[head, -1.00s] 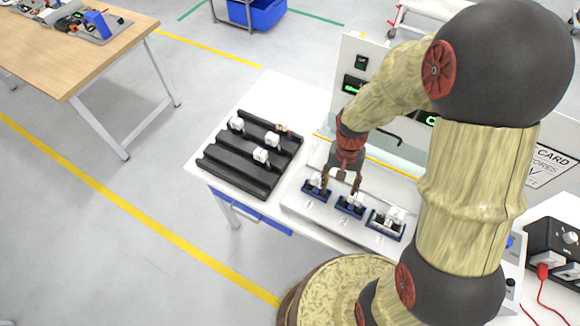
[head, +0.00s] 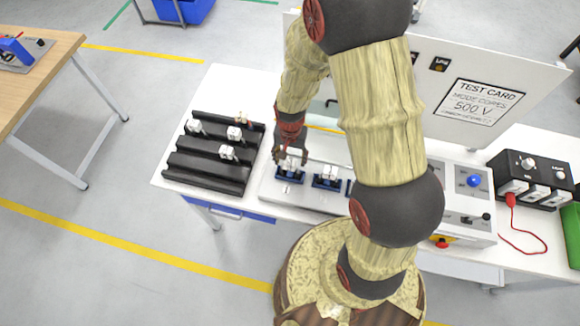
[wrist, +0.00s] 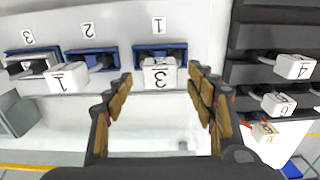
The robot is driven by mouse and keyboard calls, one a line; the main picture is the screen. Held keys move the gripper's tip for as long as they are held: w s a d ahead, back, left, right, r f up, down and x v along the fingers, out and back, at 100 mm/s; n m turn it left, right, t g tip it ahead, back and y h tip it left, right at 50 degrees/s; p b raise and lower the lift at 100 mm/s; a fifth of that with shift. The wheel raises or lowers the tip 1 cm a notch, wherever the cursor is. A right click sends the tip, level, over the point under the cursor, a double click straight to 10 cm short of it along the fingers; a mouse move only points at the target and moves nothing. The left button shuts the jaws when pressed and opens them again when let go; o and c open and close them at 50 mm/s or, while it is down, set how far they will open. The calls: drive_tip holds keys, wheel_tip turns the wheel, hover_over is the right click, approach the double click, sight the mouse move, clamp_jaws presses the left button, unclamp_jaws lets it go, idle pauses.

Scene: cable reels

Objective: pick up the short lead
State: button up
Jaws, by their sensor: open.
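My gripper (head: 290,160) is open at the left end of the grey fixture; its fingers also show in the wrist view (wrist: 160,88). A white block marked 3 (wrist: 159,77) stands at the blue socket marked 1, between the spread fingers in the picture; I cannot tell if they touch it. A white block marked 1 (wrist: 68,77) shows near the sockets marked 2 and 3. A red lead (head: 511,199) is plugged into the black box at the right, its thin cable curling on the white bench. I cannot tell which thing is the short lead.
The test card panel (head: 475,105) stands behind. A grey control box (head: 465,215) and the black box (head: 532,178) stand right. My arm hides part of the fixture.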

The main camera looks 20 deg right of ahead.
sight(290, 161)
drive_tip(key=shift+f, duration=1.5)
drive_tip(key=shift+c, duration=1.2)
drive_tip(key=c, duration=1.1)
drive_tip(key=shift+r, duration=0.2)
drive_tip(key=shift+r, duration=0.55)
drive_tip(key=s+d+r, duration=0.4)
drive_tip(key=s+r, duration=0.7)
drive_tip(key=s, duration=0.2)
drive_tip(key=shift+s+d+r+b, duration=0.15)
drive_tip(key=shift+d+r+b, duration=0.05)
drive_tip(key=shift+r+b, duration=0.15)
